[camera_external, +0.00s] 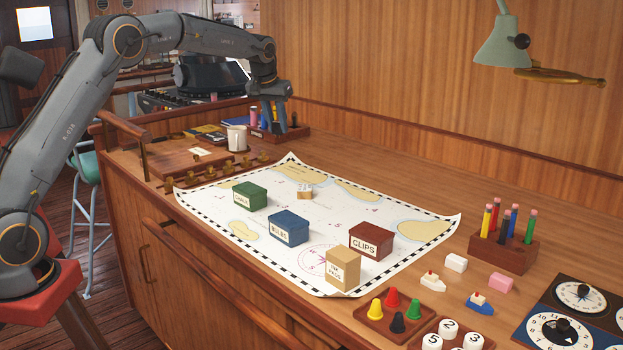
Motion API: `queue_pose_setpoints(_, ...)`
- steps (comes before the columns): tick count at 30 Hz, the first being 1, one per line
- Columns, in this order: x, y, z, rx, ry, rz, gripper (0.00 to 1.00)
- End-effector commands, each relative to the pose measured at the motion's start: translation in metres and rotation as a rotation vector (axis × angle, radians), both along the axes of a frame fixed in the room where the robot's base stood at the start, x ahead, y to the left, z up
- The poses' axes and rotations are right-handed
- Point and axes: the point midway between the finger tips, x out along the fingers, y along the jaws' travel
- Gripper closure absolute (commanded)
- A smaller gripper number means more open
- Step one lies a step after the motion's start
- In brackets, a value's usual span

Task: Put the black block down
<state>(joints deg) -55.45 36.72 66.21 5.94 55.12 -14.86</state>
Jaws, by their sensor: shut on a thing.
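My gripper (273,118) hangs pointing down over the far end of the wooden counter (400,173), in front of the back pen rack. It is shut on a small dark thing, the black block, which is mostly hidden by the dark fingers and hard to tell from them. I cannot tell whether the block touches the counter.
A white mug (237,139) stands just left of my gripper; the pen rack (291,132) is close behind. A chart (330,212) holds green (250,196), blue (288,229), red (371,241) and tan (343,271) boxes. Bare counter lies along the wall.

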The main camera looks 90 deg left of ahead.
Motion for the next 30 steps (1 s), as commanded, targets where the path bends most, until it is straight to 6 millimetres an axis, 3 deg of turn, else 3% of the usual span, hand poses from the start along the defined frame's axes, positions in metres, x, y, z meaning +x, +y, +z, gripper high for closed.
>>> queue_pose_setpoints(3, -0.025, 0.031, -0.002, 0.001, -0.001, 0.002, 0.97)
queue_pose_setpoints(10, -0.056, 0.066, -0.005, 0.000, 0.000, -0.002, 0.97)
queue_pose_setpoints(30, -0.055, 0.064, -0.104, -0.002, 0.000, -0.004, 0.97)
